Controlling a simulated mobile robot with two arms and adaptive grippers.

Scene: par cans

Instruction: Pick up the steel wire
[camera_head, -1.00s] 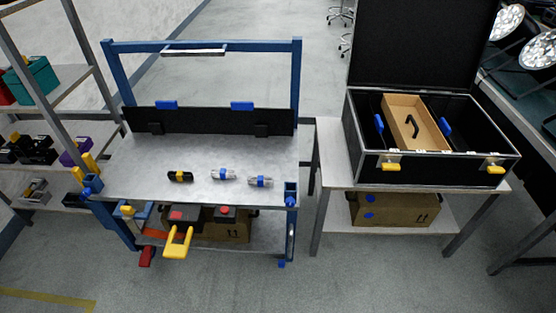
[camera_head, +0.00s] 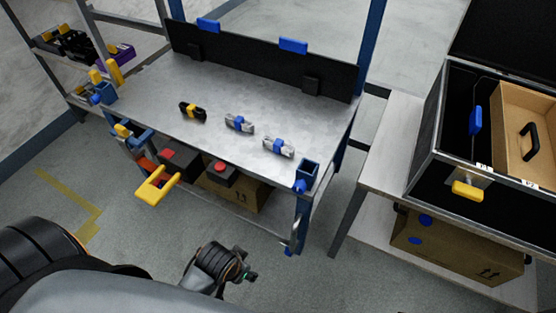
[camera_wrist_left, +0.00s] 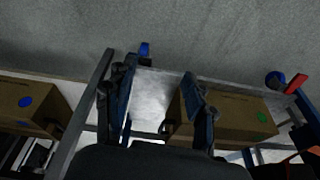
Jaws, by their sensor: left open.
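Two silver-grey wire bundles with blue bands, which look like steel wire, lie on the metal top of the cart: one in the middle (camera_head: 239,124) and one to its right (camera_head: 278,147). A black bundle with a yellow band (camera_head: 192,111) lies to their left. My left arm comes in at the bottom of the head view, in front of and below the cart top, apart from the bundles. In the left wrist view my left gripper (camera_wrist_left: 158,85) has its two dark fingers spread with nothing between them. No wire shows clearly there. My right gripper is not in view.
The cart top (camera_head: 150,85) has a black back panel (camera_head: 255,62) and a blue corner post (camera_head: 306,177). A yellow handle (camera_head: 157,187) sticks out at its front. An open black case (camera_head: 440,125) stands on a table to the right. Cardboard boxes sit below.

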